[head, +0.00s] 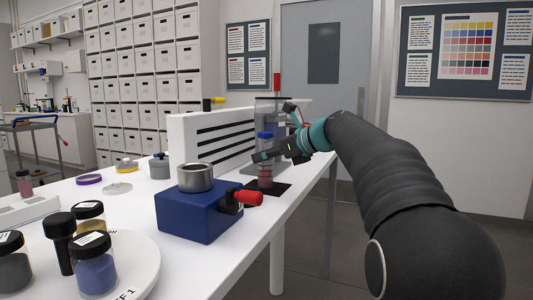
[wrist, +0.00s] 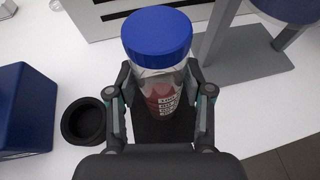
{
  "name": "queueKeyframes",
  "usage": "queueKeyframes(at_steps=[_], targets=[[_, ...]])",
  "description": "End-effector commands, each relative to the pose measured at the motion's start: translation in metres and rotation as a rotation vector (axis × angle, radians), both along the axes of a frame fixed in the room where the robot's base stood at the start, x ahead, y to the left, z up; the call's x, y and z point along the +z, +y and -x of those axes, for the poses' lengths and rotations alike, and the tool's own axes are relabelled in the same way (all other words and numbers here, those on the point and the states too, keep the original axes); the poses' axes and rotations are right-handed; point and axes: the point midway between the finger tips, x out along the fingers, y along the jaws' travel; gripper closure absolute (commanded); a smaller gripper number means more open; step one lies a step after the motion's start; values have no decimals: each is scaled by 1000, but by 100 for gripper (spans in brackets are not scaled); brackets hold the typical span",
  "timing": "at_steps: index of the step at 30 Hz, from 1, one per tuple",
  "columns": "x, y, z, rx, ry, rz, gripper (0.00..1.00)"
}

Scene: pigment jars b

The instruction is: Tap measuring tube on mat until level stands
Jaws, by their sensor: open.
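The measuring tube (head: 265,180) is clear with a blue cap and red powder in its lower part. It stands about upright over the black mat (head: 282,187) on the white table. My gripper (wrist: 164,88) is open, with one finger on each side of the tube below the cap. In the head view my gripper (head: 268,156) reaches the tube from the right. The powder's top surface is too small to judge, and the tube's base is partly hidden.
A blue box (head: 195,222) with a metal cup and a red knob stands left of the mat. A white slotted panel (head: 213,136) and a grey stand (wrist: 240,62) are close behind the tube. Jars stand on the round white tray (head: 137,265) at front left.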

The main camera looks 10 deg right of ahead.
Motion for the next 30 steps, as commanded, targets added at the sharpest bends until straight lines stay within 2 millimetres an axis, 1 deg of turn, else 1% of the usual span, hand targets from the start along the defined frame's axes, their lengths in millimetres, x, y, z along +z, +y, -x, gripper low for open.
queueKeyframes(at_steps=[5, 6, 8, 9, 11, 12, 21, 26, 27, 28, 30], targets=[[0, 0, 0, 0, -1, 1, 49], [0, 0, 0, 0, 0, 0, 59], [0, 0, 0, 0, 0, 0, 74], [0, 0, 0, 0, 0, 0, 84], [0, 0, 0, 0, 0, 0, 99], [0, 0, 0, 0, 0, 0, 100], [12, 0, 0, 0, -1, 1, 100], [12, 0, 0, 0, 0, 1, 100], [12, 0, 0, 0, -1, 1, 55], [12, 0, 0, 0, -1, 1, 49], [12, 0, 0, 0, -1, 1, 49]])
